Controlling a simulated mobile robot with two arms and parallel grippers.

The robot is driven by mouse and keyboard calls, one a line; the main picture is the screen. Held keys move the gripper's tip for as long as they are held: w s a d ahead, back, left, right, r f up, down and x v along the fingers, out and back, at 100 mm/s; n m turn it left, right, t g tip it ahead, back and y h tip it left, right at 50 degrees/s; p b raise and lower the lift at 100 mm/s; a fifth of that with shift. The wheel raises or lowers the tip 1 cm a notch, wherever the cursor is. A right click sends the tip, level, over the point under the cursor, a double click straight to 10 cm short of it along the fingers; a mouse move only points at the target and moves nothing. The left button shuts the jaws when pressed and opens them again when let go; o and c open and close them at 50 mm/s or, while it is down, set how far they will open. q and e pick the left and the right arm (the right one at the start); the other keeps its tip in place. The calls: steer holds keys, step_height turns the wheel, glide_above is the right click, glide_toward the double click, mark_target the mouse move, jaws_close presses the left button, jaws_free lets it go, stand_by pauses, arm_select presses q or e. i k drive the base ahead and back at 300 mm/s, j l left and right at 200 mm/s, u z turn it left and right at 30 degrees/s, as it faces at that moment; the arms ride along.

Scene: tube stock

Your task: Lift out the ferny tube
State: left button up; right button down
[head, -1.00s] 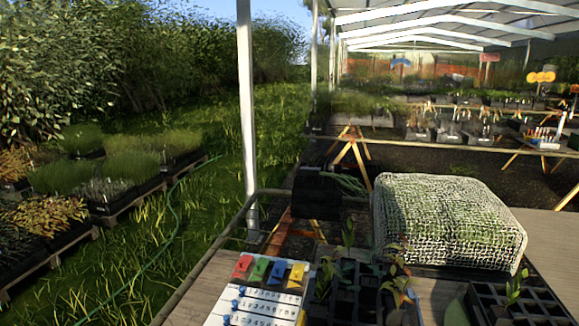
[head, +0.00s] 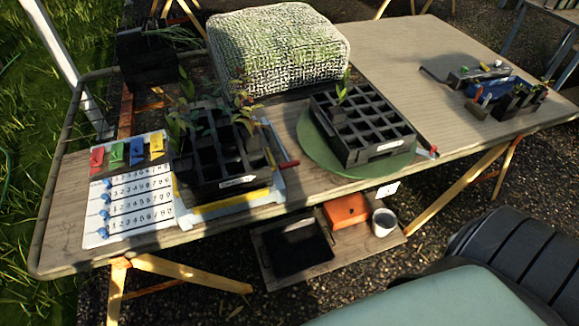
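A black tube tray (head: 222,186) stands on the left half of the table, with several seedlings along its back and sides and many empty cells. Some plants are broad-leaved and green, and some at its right have reddish leaves (head: 245,112). I cannot tell which tube is the ferny one. A second black tray (head: 372,152) sits on a green round mat (head: 318,150) and holds one leafy seedling (head: 343,88) near its back left; its other visible cells look empty. Neither of my grippers is in view.
A white number board (head: 128,205) with coloured clips lies left of the first tray. A netted block (head: 280,50) stands behind the trays, and a black crate (head: 147,62) behind left. Small tools and pots (head: 500,95) sit far right. A low shelf (head: 330,262) holds an orange box (head: 345,210).

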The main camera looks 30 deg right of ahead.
mark_target(226, 132)
steer(key=l+u, duration=0.25)
steer(key=l, duration=0.2)
steer(key=k+l+u, duration=0.2)
steer(key=l, duration=0.3)
steer(key=l+u, duration=0.25)
steer(key=l, duration=0.2)
